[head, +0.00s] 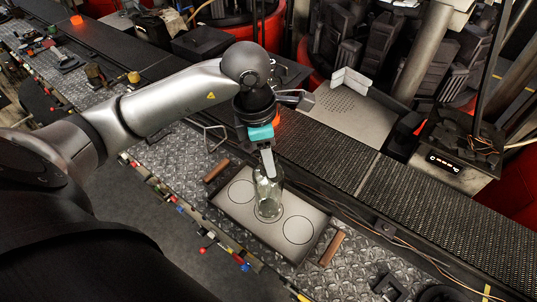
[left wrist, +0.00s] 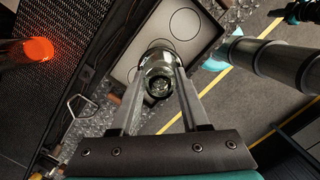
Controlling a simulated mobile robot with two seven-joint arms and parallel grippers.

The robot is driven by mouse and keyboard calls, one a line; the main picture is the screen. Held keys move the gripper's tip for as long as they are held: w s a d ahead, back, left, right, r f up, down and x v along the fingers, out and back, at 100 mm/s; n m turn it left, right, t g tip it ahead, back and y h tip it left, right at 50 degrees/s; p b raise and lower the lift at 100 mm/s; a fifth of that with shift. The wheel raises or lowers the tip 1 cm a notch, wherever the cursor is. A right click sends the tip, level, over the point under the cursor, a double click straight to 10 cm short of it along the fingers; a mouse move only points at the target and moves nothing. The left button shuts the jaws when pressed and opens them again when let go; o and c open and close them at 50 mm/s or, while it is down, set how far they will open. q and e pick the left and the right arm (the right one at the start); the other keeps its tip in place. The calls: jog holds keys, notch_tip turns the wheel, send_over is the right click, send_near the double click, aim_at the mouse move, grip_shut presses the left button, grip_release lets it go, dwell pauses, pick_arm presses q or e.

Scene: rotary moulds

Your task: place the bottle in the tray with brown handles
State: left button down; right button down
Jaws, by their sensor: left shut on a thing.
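A clear glass bottle (head: 268,192) stands about upright at the middle of a pale tray (head: 238,212). The tray has a brown handle at each end, one at the upper left (head: 216,170) and one at the lower right (head: 332,249). Circles are marked on its floor. My left gripper (head: 268,166) reaches down from above and is shut on the bottle's upper part. In the left wrist view the bottle (left wrist: 158,75) is between the two fingers, over the tray (left wrist: 200,48). I cannot tell whether the bottle's base touches the tray floor. My right gripper is not clearly seen.
The tray lies on a metal tread-plate surface (head: 365,265). A dark mesh conveyor (head: 425,210) runs behind it. Coloured knobs line the front edge (head: 208,250). A glowing orange piece (left wrist: 38,49) lies on the conveyor in the left wrist view.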

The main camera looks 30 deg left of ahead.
pick_arm(q)
jog(key=shift+f, duration=0.1)
jog(key=shift+c, duration=2)
grip_release()
jog(key=shift+r, duration=0.25)
notch_tip(320, 180, up, 12)
jog(key=s+a, duration=0.1)
jog(key=shift+a+b, duration=0.15)
jog(key=shift+b, duration=0.15)
jog(key=shift+s+f, duration=0.1)
jog(key=shift+f, duration=0.05)
